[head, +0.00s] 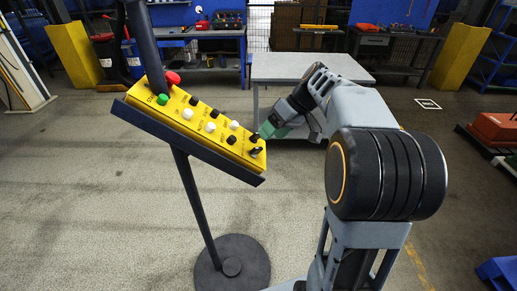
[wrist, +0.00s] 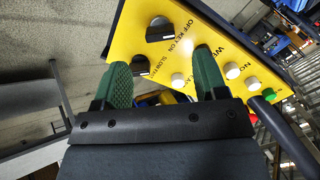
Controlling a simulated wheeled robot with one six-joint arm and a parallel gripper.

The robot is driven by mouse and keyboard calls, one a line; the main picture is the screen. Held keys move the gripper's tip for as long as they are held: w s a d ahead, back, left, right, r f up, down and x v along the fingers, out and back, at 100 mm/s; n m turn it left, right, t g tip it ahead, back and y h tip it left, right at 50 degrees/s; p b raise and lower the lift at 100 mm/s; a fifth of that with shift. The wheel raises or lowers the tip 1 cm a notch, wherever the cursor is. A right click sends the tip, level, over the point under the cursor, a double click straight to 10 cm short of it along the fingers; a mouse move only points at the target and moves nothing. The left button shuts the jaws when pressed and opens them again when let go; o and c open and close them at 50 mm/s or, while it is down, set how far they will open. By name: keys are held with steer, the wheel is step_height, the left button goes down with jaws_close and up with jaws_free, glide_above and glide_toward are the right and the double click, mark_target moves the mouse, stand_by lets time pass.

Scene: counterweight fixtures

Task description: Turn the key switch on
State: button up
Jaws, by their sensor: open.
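The yellow control panel (head: 205,121) stands tilted on a dark post. Two black turn knobs sit at its lower right end in the head view, their labels too small to read there. In the wrist view the key switch (wrist: 160,30) is the black knob beside the "OFF KEY ON" label; I cannot tell which position it points to. A second black knob (wrist: 140,65), beside the label starting "SLOW", is nearer to my gripper. My gripper (head: 267,131) is at that end of the panel. Its green fingers (wrist: 161,57) are open, with the key switch beyond their tips.
The panel also carries a red mushroom button (head: 172,78), a green button (head: 162,99) and several black and white buttons. A grey table (head: 300,66) stands behind my arm. The round post base (head: 232,265) is on the floor. Open floor lies left of the post.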

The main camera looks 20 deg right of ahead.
mark_target(260, 148)
steer(key=x, duration=0.7)
steer(key=shift+a+f, duration=0.1)
steer(key=shift+f, duration=0.15)
steer(key=c, duration=0.9)
